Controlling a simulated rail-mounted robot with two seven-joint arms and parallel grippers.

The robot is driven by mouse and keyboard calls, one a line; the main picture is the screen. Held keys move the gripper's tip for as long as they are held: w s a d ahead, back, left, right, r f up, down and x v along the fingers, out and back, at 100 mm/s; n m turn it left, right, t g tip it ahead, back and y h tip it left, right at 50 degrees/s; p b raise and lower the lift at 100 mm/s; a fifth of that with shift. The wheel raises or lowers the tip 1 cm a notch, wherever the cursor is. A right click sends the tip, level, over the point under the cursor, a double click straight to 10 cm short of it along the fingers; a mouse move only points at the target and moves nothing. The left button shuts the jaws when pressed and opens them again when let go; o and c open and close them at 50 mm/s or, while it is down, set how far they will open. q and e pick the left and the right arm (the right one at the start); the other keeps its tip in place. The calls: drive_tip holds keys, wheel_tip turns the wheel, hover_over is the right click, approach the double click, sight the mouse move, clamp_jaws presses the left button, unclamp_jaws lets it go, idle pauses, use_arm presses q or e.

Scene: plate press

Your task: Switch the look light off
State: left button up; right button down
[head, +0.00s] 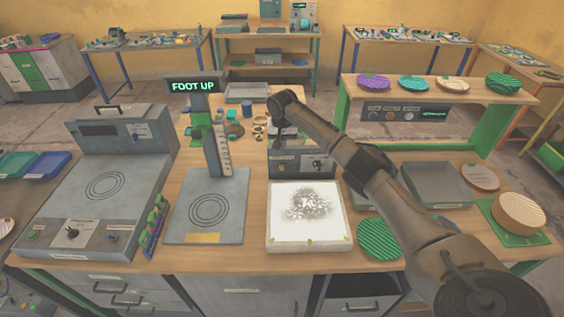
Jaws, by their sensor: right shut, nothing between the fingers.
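The look light is most likely the square white panel (278,226) at the front middle of the bench. It is bright, with a dark speckled patch in its middle. Behind it stands a grey control box (287,167) with small labelled controls on its front, too small to read. My right arm reaches in from the lower right across the bench. My right gripper (281,132) is shut and empty, at or just above the back of the control box. I cannot tell whether it touches anything. My left gripper is not in view.
Left of the panel is a grey plate with a ruled post and a "FOOT UP" sign (194,86). A large grey machine (105,185) stands further left. A green ribbed disc (380,238) lies right of the panel, under my arm. A shelf with several coloured discs stands behind right.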

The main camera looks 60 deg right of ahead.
drive_tip(key=b, duration=0.1)
approach(282, 167)
wheel_tip(282, 167, down, 5)
drive_tip(key=shift+d, duration=0.1)
drive_tip(key=shift+w+d+f, duration=0.1)
drive_tip(key=shift+f, duration=0.6)
